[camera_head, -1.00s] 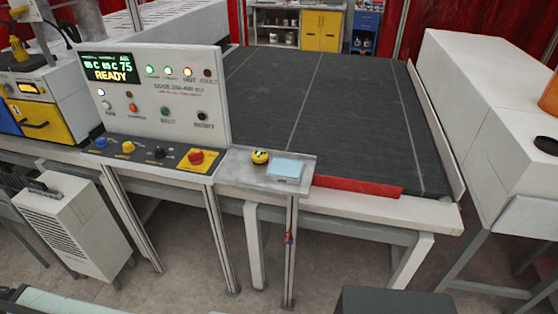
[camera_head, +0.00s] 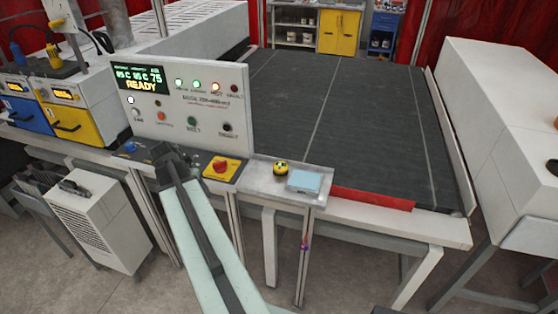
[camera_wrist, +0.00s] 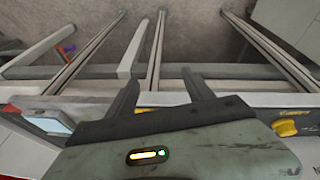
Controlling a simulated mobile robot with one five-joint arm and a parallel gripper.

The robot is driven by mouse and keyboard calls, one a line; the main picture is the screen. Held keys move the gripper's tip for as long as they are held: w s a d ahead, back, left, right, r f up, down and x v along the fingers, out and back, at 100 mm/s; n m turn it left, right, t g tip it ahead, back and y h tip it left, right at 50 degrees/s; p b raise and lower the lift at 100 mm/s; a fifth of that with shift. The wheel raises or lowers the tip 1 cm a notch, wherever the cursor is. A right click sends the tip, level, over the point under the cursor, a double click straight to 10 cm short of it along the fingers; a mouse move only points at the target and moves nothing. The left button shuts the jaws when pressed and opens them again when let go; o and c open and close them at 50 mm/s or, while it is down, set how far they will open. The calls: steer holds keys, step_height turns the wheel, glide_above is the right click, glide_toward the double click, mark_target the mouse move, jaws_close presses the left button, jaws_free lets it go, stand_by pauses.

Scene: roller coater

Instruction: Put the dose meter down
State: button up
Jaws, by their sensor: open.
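A round yellow thing with dark marks, which I take for the dose meter (camera_head: 281,169), sits on the small grey shelf (camera_head: 262,181) beside the control panel. A flat light-blue pad (camera_head: 304,181) lies to its right; it also shows at the left of the wrist view (camera_wrist: 50,122). My arm reaches up over the panel's front ledge, left of the meter. In the wrist view my gripper (camera_wrist: 160,78) has its two dark fingers apart, with nothing held between their tips. A small yellow patch behind the fingers may be the meter, mostly hidden.
The upright control panel (camera_head: 185,105) reads READY. A red and yellow knob (camera_head: 221,166) stands on its ledge, close to my arm. The dark conveyor belt (camera_head: 350,125) with a red front strip (camera_head: 372,199) lies behind the shelf. A white cabinet (camera_head: 500,120) is at right.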

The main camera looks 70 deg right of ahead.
steer(key=s+d+r+m+g+h+p, duration=0.1)
steer(key=s+d+r+m, duration=0.2)
steer(key=s+d, duration=0.35)
steer(key=s+d+r+m+g+p, duration=0.1)
steer(key=s+d+r+m+p, duration=0.15)
steer(key=s+d, duration=0.45)
steer(key=m, duration=0.4)
glide_toward(280, 166)
steer(key=f, duration=0.1)
steer(key=b+x, duration=0.2)
steer(key=x, duration=0.1)
steer(key=shift+w+d+f+n+b, duration=0.1)
steer(key=shift+d+f+n+b, duration=0.05)
steer(key=shift+d+n+b, duration=0.15)
steer(key=b+x, duration=0.4)
steer(key=x, duration=0.1)
steer(key=shift+s, duration=0.2)
steer(key=shift+r, duration=0.2)
jaws_close()
steer(key=shift+r, duration=0.1)
